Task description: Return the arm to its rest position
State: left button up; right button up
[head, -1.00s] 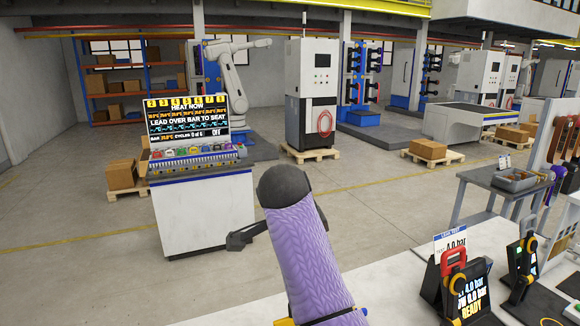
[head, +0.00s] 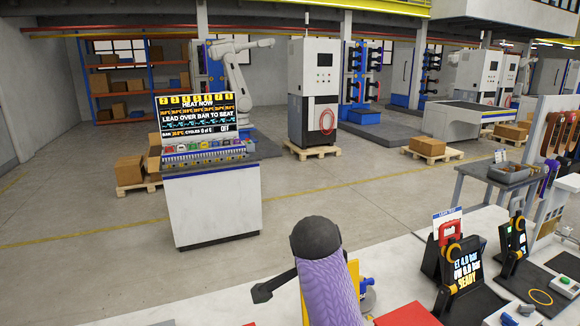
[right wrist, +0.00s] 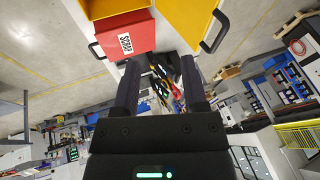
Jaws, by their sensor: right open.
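One of my arms, in a purple sleeve with a dark rounded cap, rises from the bottom middle of the head view. A thin dark part juts out to its left; I cannot tell whether it belongs to a gripper. In the right wrist view my right gripper (right wrist: 160,75) is open, its two dark fingers apart with nothing held between them. Beyond the fingers are a red bin (right wrist: 108,32) labelled SCRAP and a yellow bin (right wrist: 180,14). My left gripper is not in view.
A white bench (head: 385,262) runs along the lower right, with black display stands (head: 466,275) and a red object (head: 408,315) near its front. A white cart (head: 213,205) with a screen (head: 197,116) stands on the floor beyond. Open floor (head: 330,185) lies between.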

jog(key=s+d+f+n+g, duration=0.1)
jog(key=s+d+f+n, duration=0.45)
jog(key=s+f, duration=0.7)
jog(key=s+d+f+n+y, duration=0.25)
jog(key=s+n, duration=0.55)
jog(key=s, duration=0.9)
jog(key=s+d+f+n+g+b, duration=0.15)
jog(key=f+b, duration=0.65)
jog(key=f, duration=0.9)
jog(key=s+a+f+g+b, duration=0.15)
jog(key=f+b, duration=0.65)
jog(key=f, duration=1)
pick_arm(q)
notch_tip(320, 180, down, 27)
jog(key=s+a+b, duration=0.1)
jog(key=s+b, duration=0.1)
jog(key=b, duration=0.9)
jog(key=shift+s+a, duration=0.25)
pick_arm(e)
jog(key=s+d+f, duration=0.2)
jog(key=s+f, duration=0.5)
jog(key=f, duration=0.3)
jog(key=s+d+f+h, duration=0.1)
jog(key=s+f, duration=0.6)
jog(key=f, duration=0.3)
jog(key=shift+d+f, duration=0.25)
jog(key=shift+d, duration=0.1)
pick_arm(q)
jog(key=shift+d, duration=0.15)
